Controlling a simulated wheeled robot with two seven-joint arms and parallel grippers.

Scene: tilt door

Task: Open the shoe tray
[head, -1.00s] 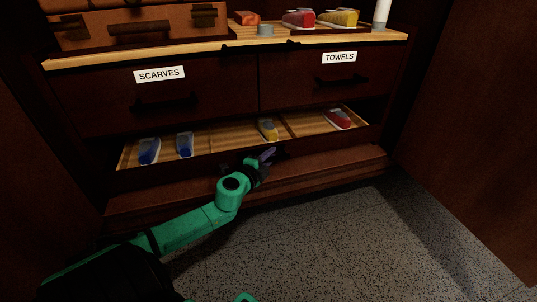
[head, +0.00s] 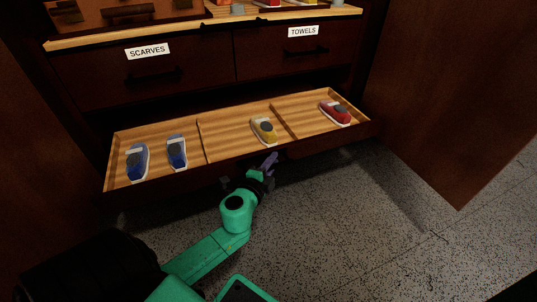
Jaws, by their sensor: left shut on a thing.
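The shoe tray (head: 230,138) is a wide wooden pull-out tray with a dark front, low in the cabinet, and it stands well out from it. Dividers split it into compartments. Two blue shoes (head: 177,152) lie in the left one, a yellow shoe (head: 264,130) in the middle one and a red shoe (head: 335,113) in the right one. My left gripper (head: 262,172) is at the middle of the tray's front edge, shut on the tray's handle, which its fingers largely hide. My right gripper is not in view.
Above the tray are two closed drawers, labelled SCARVES (head: 148,51) and TOWELS (head: 303,31). A wooden shelf edge (head: 150,36) runs above them. A dark door panel (head: 450,90) stands at the right. The speckled floor (head: 350,220) before the tray is clear.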

